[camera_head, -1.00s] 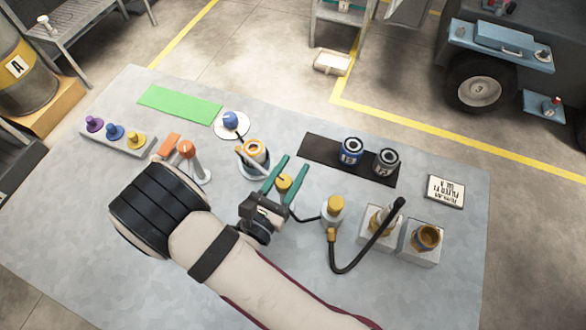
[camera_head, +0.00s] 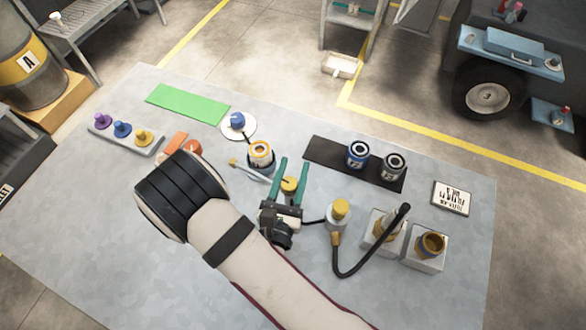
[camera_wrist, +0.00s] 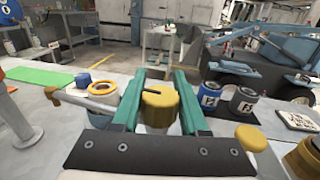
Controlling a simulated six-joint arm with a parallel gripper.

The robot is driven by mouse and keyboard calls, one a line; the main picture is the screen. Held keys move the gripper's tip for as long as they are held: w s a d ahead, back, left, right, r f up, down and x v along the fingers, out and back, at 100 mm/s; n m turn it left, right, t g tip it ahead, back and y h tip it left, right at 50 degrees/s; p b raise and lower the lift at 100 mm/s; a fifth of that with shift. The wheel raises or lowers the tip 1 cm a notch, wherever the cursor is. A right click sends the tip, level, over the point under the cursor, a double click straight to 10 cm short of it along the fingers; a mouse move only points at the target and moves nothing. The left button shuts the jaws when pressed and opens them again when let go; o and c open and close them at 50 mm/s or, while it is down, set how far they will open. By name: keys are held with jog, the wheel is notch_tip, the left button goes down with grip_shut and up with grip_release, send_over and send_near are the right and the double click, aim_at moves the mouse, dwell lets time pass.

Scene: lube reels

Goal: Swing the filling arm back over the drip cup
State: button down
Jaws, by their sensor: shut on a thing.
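The filling arm (camera_head: 256,174) is a pale, slim tube with a yellowish tip, beside the orange-rimmed can (camera_head: 261,154). It also shows at left in the wrist view (camera_wrist: 90,106). Its tip points left, clear of the can's top. My gripper (camera_head: 290,184) is shut on the yellow knob (camera_wrist: 160,106), which sits between the green jaws at the right end of the filling arm. I cannot pick out the drip cup for sure; the area left of the tip is partly hidden by my arm. An open brass cup (camera_head: 431,243) sits in a pale block at right.
Two cans (camera_head: 375,160) stand on a dark mat behind. An orange-topped post (camera_head: 192,147) is at left. A green mat (camera_head: 187,102) lies clear at the back left.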

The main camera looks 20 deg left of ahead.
jog(key=shift+c, duration=2.1)
grip_release()
jog(key=s+d, duration=0.2)
jog(key=s, duration=1.3)
jog(key=shift+s+d, duration=0.3)
